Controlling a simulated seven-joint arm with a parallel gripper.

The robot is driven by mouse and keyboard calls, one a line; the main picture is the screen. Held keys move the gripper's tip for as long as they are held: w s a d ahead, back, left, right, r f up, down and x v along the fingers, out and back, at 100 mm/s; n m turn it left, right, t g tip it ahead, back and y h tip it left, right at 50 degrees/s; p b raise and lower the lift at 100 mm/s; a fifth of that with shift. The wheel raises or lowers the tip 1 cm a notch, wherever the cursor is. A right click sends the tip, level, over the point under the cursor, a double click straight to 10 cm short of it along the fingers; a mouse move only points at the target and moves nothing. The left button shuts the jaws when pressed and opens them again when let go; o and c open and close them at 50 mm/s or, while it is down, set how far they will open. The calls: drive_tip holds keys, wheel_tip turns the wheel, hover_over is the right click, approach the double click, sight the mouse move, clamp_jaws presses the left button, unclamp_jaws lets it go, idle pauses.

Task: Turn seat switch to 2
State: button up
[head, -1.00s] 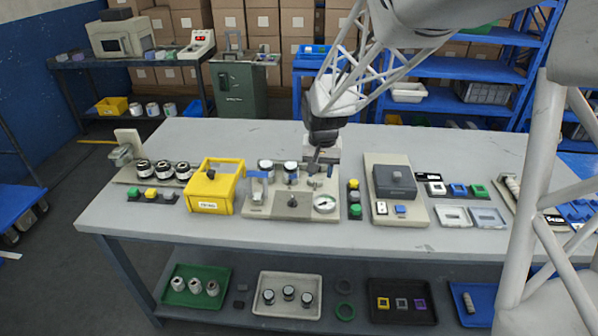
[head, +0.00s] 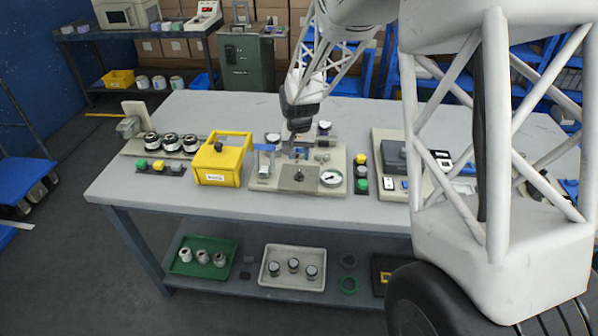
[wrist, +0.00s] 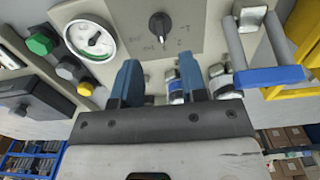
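The seat switch (head: 299,176) is a small black knob on a grey panel at the front of the beige fixture (head: 262,186). In the wrist view the knob (wrist: 159,24) is near the top middle, with small marks around it too small to read surely. My gripper (head: 297,154) is above the fixture, behind the knob in the head view. In the wrist view its two blue fingers (wrist: 160,70) are apart with nothing held between them. The fingertips point toward the panel and appear apart from the knob.
A round gauge (head: 331,178) sits beside the knob panel, and a blue-handled clamp (head: 264,150) stands at the fixture's left. Jars with silver and blue bands (wrist: 176,88) are close to my fingers. A yellow box (head: 222,160) stands left of the fixture.

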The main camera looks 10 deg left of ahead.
sight(299, 173)
drive_tip(key=shift+f, duration=3.9)
clamp_jaws()
